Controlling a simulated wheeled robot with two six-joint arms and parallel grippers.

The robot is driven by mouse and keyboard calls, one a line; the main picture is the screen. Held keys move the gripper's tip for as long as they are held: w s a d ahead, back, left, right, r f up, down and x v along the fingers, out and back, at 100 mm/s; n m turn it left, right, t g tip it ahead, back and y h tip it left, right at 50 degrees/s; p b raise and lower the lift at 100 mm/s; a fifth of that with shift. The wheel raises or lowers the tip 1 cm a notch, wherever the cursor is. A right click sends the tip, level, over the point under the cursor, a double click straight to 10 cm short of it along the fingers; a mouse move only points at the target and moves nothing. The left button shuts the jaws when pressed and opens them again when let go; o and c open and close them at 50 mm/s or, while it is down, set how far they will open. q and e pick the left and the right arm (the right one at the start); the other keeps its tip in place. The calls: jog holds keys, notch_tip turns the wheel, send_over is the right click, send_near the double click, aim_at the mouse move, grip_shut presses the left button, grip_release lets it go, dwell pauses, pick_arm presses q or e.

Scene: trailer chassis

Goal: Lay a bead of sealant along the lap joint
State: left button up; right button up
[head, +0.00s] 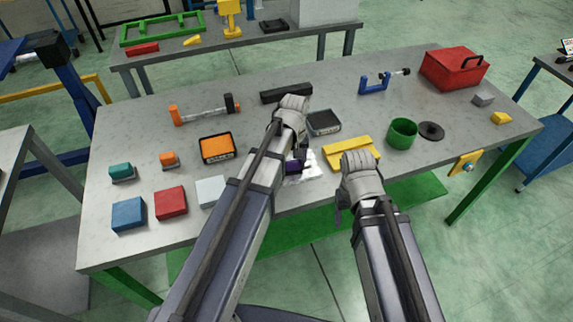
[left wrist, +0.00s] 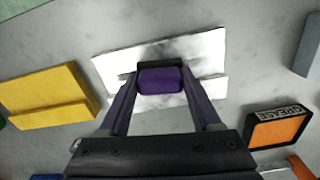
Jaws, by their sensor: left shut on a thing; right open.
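The lap joint is two overlapping bright metal sheets (left wrist: 206,52), one edge running across them in the left wrist view. They lie on the table and show partly behind my arm in the head view (head: 314,168). My left gripper (left wrist: 160,88) is shut on a purple piece (left wrist: 160,79) with a dark end, held over the sheets. Whether it touches them I cannot tell. My left gripper also shows small in the head view (head: 297,163). My right gripper (head: 341,212) is open near the table's front edge, mostly hidden by its arm. No bead is discernible.
A dark tray (head: 323,122) and black bar (head: 286,92) lie behind. A green cup (head: 402,134) and red toolbox (head: 454,69) stand right. Coloured blocks fill the left front.

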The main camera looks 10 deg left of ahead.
pick_arm(q)
jog(key=shift+d+f, duration=0.15)
jog(key=shift+c, duration=0.7)
jog(key=shift+s+a, duration=0.5)
jog(key=shift+a, duration=0.3)
jog(key=shift+s+a, duration=0.45)
jog(key=shift+a, duration=0.3)
jog(key=shift+s+a, duration=0.5)
jog(key=shift+a, duration=0.25)
jog(key=shift+s+a, duration=0.5)
jog(key=shift+a, duration=0.25)
jog(key=shift+r+p, duration=0.55)
jog(key=shift+r, duration=0.1)
notch_tip(320, 180, up, 5)
jog(key=p, duration=0.4)
jog(key=shift+p, duration=0.4)
